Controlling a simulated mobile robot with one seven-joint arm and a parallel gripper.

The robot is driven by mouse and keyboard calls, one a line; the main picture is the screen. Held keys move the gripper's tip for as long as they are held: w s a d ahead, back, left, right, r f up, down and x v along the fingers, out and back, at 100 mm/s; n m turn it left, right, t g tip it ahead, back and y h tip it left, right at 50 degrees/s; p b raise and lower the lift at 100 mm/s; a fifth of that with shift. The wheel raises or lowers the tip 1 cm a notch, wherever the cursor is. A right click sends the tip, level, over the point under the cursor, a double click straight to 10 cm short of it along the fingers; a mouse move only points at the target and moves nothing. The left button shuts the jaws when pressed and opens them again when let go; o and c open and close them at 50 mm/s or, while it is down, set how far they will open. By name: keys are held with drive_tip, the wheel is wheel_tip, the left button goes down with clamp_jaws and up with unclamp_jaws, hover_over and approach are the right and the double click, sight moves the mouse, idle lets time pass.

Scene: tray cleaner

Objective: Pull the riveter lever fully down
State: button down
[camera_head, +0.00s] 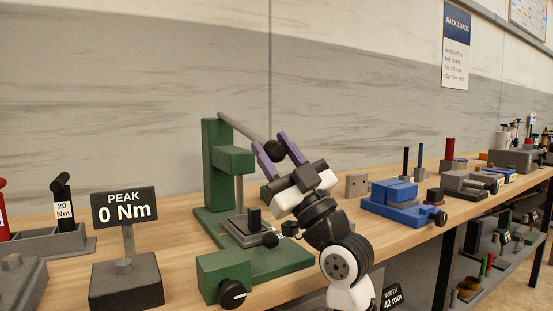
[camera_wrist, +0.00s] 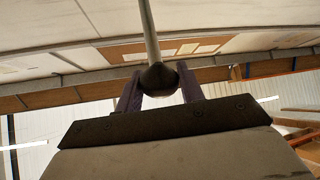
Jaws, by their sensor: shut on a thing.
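The green riveter (camera_head: 217,165) stands on the bench in the middle of the head view. Its grey lever (camera_head: 240,127) slopes from the top of the green column down to the right and ends in a dark round knob (camera_head: 274,151). My gripper (camera_head: 273,147) has its two purple fingers on either side of the knob and is shut on it. In the wrist view the knob (camera_wrist: 158,78) sits between the fingers, with the lever rod (camera_wrist: 149,30) running away upward. The lever is raised, its knob end slightly lower than its pivot end.
A "PEAK 0 Nm" sign (camera_head: 124,207) stands at the left, near a "20 Nm" tool (camera_head: 63,202). A green block with a black dial (camera_head: 232,292) is in front of the riveter. A blue vise (camera_head: 393,196) and several other tools stand to the right along the bench.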

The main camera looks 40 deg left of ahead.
drive_tip(key=shift+w+a+f+b, duration=0.1)
drive_tip(key=shift+a+f+b, duration=0.1)
drive_tip(key=shift+f+b, duration=0.5)
drive_tip(key=shift+a+f+b, duration=0.2)
drive_tip(key=shift+f+b, duration=0.35)
drive_tip(key=shift+f, duration=0.25)
drive_tip(key=c, duration=0.9)
unclamp_jaws()
drive_tip(key=d, duration=0.4)
drive_tip(key=s+d, duration=0.1)
drive_tip(key=d, duration=0.3)
drive_tip(key=d+f, duration=0.1)
drive_tip(key=d, duration=0.3)
drive_tip(key=shift+s+d, duration=0.25)
drive_tip(key=shift+d, duration=0.15)
